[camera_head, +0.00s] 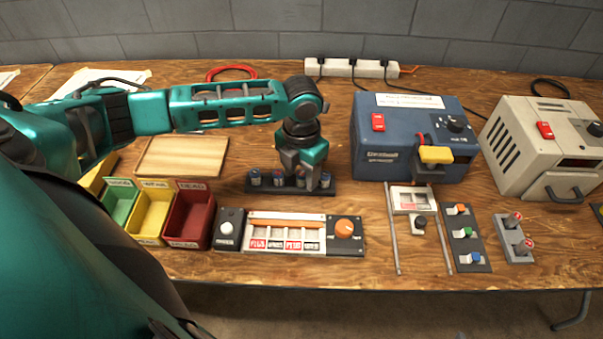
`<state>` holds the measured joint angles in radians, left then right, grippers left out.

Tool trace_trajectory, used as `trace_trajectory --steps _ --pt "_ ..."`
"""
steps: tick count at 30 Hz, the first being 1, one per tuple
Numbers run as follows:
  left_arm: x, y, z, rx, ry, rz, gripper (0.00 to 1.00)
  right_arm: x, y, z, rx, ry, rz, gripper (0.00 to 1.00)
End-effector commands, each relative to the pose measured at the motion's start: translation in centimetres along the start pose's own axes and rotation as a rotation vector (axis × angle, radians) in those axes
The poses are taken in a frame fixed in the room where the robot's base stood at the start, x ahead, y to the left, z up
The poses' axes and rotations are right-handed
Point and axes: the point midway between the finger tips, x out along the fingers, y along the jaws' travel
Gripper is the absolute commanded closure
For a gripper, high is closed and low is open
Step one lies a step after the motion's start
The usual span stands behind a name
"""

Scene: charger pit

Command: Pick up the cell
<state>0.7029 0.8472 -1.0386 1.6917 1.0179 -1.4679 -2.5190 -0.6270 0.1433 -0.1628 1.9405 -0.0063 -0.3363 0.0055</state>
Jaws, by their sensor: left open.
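Several small cylindrical cells (255,178) stand in a row in a dark rack (262,189) near the middle of the table. My left gripper (301,184) points down over the right part of this rack. Its jaws are open, with fingers on either side of the cell (300,180) there. The fingers partly hide that cell, and I cannot tell whether they touch it. My right gripper does not show.
A charger panel (232,243) with a slotted bay and orange knob lies in front of the rack. Green, yellow and red bins (199,220) stand at left. A wooden tray (181,156) lies behind them. A blue box (365,135) and beige box (515,150) stand at right.

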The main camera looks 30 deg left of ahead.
Motion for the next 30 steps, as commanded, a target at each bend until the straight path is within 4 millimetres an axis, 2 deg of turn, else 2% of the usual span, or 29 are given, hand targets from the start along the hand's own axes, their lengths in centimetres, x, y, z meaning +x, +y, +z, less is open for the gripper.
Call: trace_trajectory --steps 2,18,30 --pt "-0.02 -0.01 -0.01 0.000 0.000 0.000 0.50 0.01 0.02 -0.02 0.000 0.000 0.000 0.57" --pt "-0.04 -0.01 0.00 0.000 0.001 0.000 1.00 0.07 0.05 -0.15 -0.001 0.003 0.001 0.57" --pt "-0.55 0.01 0.03 -0.001 0.000 0.000 1.00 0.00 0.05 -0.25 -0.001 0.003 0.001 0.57"
